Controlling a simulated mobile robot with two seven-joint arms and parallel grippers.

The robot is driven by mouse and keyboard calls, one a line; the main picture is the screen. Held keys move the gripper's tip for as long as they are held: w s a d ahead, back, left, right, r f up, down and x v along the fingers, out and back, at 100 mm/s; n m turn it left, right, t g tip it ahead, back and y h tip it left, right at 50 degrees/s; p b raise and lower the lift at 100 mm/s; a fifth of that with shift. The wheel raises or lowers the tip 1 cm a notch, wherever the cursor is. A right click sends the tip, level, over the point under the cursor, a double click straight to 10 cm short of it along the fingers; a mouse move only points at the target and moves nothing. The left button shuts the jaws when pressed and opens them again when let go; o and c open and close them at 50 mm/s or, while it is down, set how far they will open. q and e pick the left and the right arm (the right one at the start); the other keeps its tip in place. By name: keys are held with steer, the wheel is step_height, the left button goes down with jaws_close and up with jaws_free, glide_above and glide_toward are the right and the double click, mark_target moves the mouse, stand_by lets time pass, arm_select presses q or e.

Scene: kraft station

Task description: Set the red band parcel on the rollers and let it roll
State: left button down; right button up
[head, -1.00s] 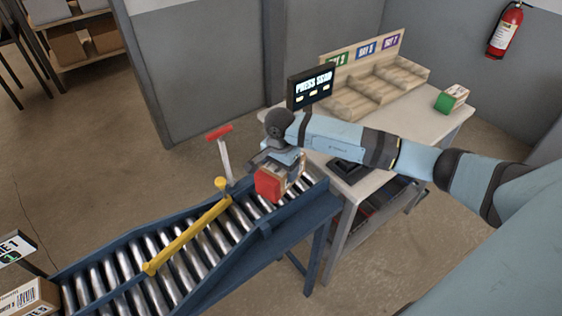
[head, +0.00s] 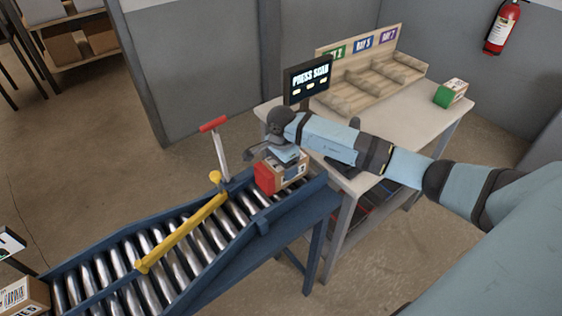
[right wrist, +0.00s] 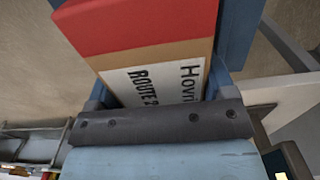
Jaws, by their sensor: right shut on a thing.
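The red band parcel (head: 291,173) is a brown box with a red end and a white label. It is at the upper right end of the roller conveyor (head: 262,231), over the rollers. I cannot tell whether its underside touches them. My right gripper (head: 281,157) is shut on the parcel from above. In the right wrist view the parcel's red band (right wrist: 140,25) and its printed label fill the top middle, close to the gripper. The fingertips are mostly hidden there. My left gripper is not in view.
A yellow gate bar (head: 180,234) lies across the rollers lower down. A red-topped lever (head: 214,125) stands beside it. The table (head: 405,125) to the right bears a screen (head: 308,79), wooden bins (head: 365,85) and a green-ended box (head: 450,94). Another box (head: 25,297) sits at lower left.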

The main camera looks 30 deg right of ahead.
steer(key=shift+f, duration=0.55)
steer(key=o, duration=1.1)
